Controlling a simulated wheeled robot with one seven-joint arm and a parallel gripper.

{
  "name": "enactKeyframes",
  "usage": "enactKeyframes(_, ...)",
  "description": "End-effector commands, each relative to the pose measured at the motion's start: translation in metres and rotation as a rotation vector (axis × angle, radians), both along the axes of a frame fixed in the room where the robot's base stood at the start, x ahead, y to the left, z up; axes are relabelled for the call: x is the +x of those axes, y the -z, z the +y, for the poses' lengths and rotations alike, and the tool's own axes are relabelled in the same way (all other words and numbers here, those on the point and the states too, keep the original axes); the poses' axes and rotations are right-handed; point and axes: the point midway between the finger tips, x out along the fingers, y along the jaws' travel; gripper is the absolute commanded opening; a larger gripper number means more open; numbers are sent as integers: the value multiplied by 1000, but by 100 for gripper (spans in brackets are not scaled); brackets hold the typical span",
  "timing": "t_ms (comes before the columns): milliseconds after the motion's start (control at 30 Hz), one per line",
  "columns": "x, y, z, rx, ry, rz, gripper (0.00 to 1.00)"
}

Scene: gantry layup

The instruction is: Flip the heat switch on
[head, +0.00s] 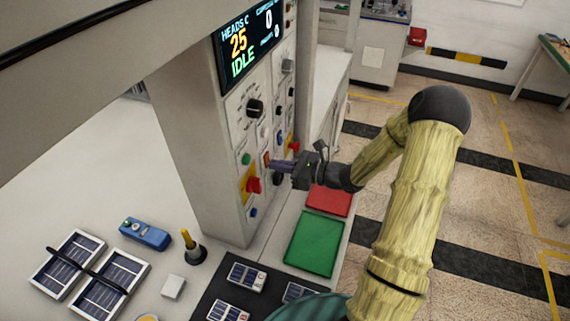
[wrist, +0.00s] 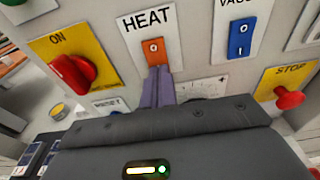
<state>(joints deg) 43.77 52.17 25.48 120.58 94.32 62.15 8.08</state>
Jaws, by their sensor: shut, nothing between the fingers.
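The heat switch is an orange rocker (wrist: 153,50) on a white plate marked HEAT, in the upper middle of the wrist view. In the head view it is a small orange patch (head: 266,158) on the front of the grey control column. Which way the rocker is tipped I cannot tell for sure. My gripper (wrist: 158,72) has its purple fingers together and empty, with the tips at the rocker's lower edge. Whether they touch it I cannot tell. In the head view my gripper (head: 274,167) reaches the panel from the right.
Close by are a red ON knob (wrist: 72,74), a blue rocker (wrist: 241,38) and a red STOP button (wrist: 288,97). The display (head: 249,42) reads 25 and IDLE. Below lie a green tray (head: 314,243), a red tray (head: 328,201) and solar panels (head: 68,263).

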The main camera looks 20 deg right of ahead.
Motion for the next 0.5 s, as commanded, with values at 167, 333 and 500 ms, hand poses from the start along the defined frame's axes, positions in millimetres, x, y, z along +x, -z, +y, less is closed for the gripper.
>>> enactKeyframes(167, 0, 0, 0, 0, 0, 0, 0)
enactKeyframes(333, 1, 4, 2, 18, -1, -11, 0)
enactKeyframes(500, 2, 1, 4, 33, -2, -25, 0)
